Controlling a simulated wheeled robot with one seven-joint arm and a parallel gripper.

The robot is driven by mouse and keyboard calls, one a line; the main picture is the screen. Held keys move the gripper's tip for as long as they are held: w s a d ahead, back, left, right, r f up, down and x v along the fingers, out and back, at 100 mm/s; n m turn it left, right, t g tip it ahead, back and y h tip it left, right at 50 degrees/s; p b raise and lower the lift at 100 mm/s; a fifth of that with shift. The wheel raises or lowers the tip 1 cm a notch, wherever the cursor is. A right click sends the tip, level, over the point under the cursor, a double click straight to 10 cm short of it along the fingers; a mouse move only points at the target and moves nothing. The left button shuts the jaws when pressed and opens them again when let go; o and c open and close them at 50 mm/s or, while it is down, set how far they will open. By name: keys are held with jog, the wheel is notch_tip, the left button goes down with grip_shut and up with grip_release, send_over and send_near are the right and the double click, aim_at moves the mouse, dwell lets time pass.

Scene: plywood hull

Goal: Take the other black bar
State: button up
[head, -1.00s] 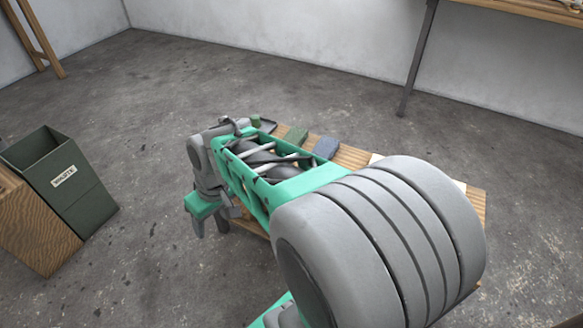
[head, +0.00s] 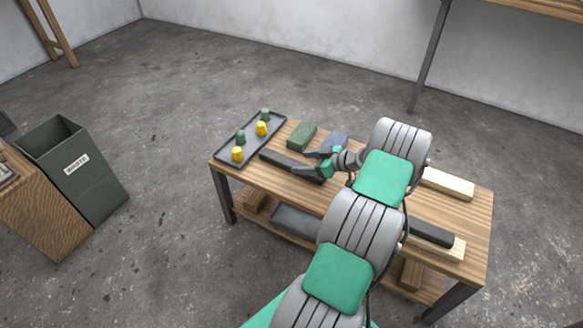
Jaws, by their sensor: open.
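Two black bars show in the head view. One black bar (head: 279,161) lies on the wooden table just in front of the tray, and its right part is partly hidden by my gripper. The other black bar (head: 432,234) lies near the table's front right edge beside a pale wood block, partly behind my arm. My gripper (head: 299,163) is open and empty, with its fingers pointing left over the first bar. I cannot tell whether the fingers touch it or are above it.
A dark tray (head: 222,158) with green and yellow pieces stands at the table's left end. A green block (head: 301,136) and a blue-grey block (head: 333,143) lie at the back. Pale blocks (head: 447,184) lie right. A waste bin (head: 90,195) stands left on the floor.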

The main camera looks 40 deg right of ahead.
aim_at(294, 163)
jog(key=b+x, duration=0.1)
jog(key=x, duration=0.3)
jog(key=shift+s+a, duration=0.1)
jog(key=shift+a, duration=0.1)
grip_shut()
dwell(0.4)
